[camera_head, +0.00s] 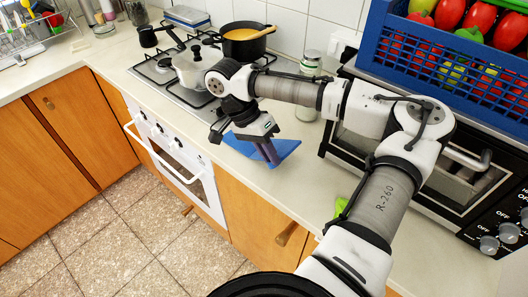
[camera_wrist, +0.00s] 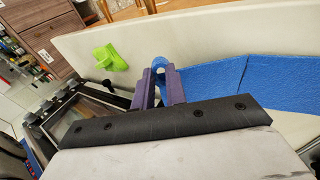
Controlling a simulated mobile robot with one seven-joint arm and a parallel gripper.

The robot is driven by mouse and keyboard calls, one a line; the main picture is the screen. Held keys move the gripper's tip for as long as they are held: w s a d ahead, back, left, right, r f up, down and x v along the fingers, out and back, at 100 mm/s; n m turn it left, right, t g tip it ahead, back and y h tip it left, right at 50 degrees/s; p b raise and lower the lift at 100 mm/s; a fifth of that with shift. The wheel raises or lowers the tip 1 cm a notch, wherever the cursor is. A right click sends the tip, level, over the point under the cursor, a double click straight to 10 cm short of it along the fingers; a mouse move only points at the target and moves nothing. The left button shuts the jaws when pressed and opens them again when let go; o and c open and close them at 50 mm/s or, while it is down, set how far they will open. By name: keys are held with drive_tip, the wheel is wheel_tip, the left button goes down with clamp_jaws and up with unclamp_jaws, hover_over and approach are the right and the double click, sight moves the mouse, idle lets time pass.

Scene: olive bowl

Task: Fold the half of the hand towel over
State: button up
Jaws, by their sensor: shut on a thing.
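The blue hand towel (camera_head: 282,150) lies on the light counter, beside the stove. In the wrist view the towel (camera_wrist: 280,84) spreads flat to the right, and its left end rises in a small curl between my fingers. My gripper (camera_head: 270,160) points down at the towel's near side, with its purple fingers at the counter. In the wrist view my gripper (camera_wrist: 159,82) is shut on the curled bit of towel. Part of the towel is hidden behind my gripper in the head view.
A stove (camera_head: 172,72) with a moka pot (camera_head: 190,68) and an orange-filled pot (camera_head: 245,40) is to the left. An oven (camera_head: 460,190) under a blue vegetable crate (camera_head: 440,60) is to the right. A glass jar (camera_head: 308,70) stands behind. A green object (camera_wrist: 109,57) lies on the counter.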

drive_tip(key=shift+w+a+r+g+h, duration=0.35)
drive_tip(key=shift+a+g+h, duration=0.15)
drive_tip(key=shift+h, duration=0.1)
drive_tip(key=shift+d, duration=0.1)
